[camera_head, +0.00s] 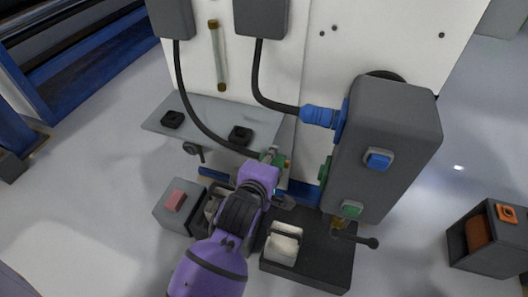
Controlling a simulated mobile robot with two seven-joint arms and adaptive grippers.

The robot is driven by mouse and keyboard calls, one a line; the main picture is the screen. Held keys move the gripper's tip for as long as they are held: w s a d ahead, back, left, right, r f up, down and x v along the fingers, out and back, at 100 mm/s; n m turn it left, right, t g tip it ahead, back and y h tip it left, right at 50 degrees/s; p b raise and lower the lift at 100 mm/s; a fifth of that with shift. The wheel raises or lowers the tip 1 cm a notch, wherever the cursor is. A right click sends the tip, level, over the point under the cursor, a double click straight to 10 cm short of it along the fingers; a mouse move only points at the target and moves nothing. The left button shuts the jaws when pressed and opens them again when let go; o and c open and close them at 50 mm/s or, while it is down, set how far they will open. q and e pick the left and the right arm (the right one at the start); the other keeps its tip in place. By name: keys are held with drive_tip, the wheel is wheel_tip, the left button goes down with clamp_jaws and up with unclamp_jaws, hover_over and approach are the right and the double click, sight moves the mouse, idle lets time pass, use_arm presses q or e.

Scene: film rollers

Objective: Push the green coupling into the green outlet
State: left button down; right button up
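The green coupling (283,162) is at the end of a dark hose, in front of the white panel. It sits at the tip of my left arm, whose purple wrist comes up from the bottom. My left gripper (273,164) appears shut on the coupling, though its fingers are mostly hidden behind the wrist. The green outlet (325,170) is on the left side of the dark grey box, seen edge-on. The coupling is to the left of the outlet, with a gap between them. My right gripper is not in view.
A blue coupling (318,116) with its own hose sits at the grey box (385,130) above the green outlet. The box front carries blue (378,159) and green (351,208) buttons. A grey shelf (215,118) is at left; a black lever (355,238) projects below the box.

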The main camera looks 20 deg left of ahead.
use_arm(q)
drive_tip(key=shift+d, duration=0.2)
drive_tip(key=d, duration=0.7)
drive_tip(key=shift+d+r, duration=0.1)
drive_tip(key=shift+p, duration=0.8)
idle(1.4)
drive_tip(key=shift+d+p, duration=0.35)
drive_tip(key=shift+d, duration=0.4)
idle(0.3)
drive_tip(key=c, duration=1.3)
unclamp_jaws()
drive_tip(key=shift+d, duration=0.1)
drive_tip(key=shift+o, duration=0.2)
drive_tip(key=shift+a, duration=0.2)
